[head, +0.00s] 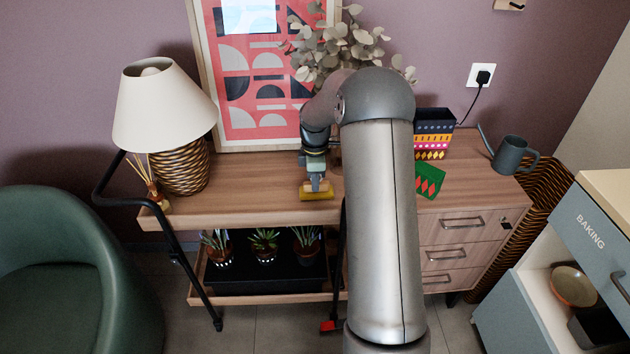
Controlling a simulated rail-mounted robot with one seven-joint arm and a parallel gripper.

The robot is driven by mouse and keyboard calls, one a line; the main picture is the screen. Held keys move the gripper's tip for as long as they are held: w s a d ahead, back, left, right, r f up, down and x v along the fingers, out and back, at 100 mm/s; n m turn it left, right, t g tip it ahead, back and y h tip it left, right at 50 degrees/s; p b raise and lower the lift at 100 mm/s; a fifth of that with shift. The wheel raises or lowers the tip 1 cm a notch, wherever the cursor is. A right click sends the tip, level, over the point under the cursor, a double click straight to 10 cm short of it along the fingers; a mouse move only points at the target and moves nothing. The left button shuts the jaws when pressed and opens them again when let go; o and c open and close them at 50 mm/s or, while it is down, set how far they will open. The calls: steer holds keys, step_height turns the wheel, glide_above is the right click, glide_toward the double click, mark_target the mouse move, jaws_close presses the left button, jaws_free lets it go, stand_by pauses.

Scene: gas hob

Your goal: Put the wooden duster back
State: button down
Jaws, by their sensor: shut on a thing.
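The wooden duster (316,193), with a tan top and a yellowish lower part, is at the front of the wooden sideboard top (250,190), left of my arm. My gripper (316,183) points down and is shut on the duster from above. The fingertips are small in this view. I cannot tell whether the duster touches the wood or is held just above it.
A lamp (165,110) and reed diffuser (148,180) stand left. A framed print (262,125) leans behind. Right of my arm are a patterned box (434,130), a green card (430,181) and a watering can (510,154). Potted plants (264,240) sit below.

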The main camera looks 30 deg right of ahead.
steer(key=shift+f, duration=0.15)
steer(key=c, duration=1.3)
jaws_free()
